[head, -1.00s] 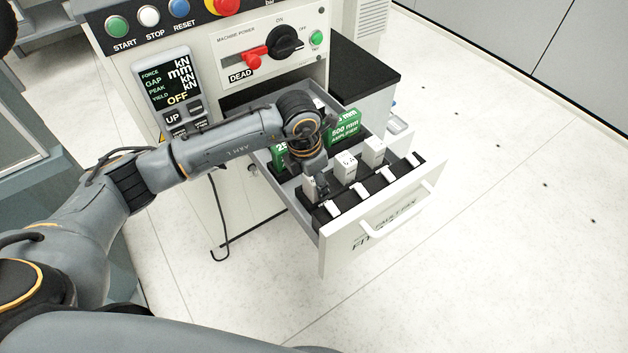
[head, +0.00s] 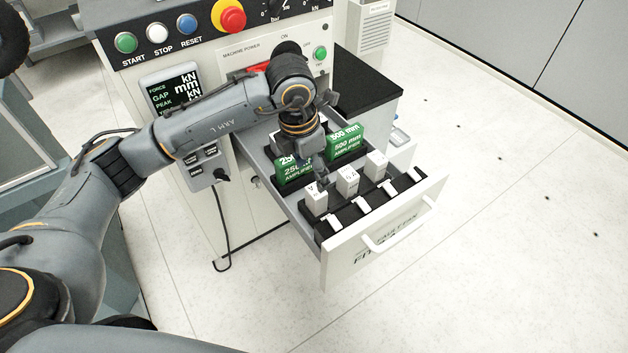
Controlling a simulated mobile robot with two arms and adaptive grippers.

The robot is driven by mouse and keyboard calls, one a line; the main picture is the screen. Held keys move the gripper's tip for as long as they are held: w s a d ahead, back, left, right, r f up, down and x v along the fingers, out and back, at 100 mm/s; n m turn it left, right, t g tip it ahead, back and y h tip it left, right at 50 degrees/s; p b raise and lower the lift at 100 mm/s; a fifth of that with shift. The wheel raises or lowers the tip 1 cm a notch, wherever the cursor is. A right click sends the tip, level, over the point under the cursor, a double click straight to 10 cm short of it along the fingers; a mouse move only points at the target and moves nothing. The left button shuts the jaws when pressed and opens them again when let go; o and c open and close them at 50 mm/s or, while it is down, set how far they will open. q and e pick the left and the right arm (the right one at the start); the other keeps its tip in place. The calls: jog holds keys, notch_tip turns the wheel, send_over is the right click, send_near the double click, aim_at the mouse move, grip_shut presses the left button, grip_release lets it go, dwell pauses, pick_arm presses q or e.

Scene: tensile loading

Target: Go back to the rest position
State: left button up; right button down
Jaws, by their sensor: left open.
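My left arm reaches in from the left. My left gripper (head: 318,166) hangs above the open drawer (head: 395,232), open and apart from the white blocks below it. A white block (head: 316,198) stands upright in the black rack (head: 345,213), just under the gripper. Two more white blocks (head: 347,180) stand to its right. Part of the gripper is hidden behind its own wrist. My right gripper is out of view.
Two green amplifier boxes (head: 345,142) stand at the back of the drawer, close to the gripper. Behind is the machine panel with buttons, a red emergency stop (head: 229,16) and a display (head: 174,90). The floor at right is clear.

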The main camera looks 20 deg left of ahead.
pick_arm(q)
jog(key=shift+s+a+r, duration=0.1)
jog(key=shift+r, duration=0.8)
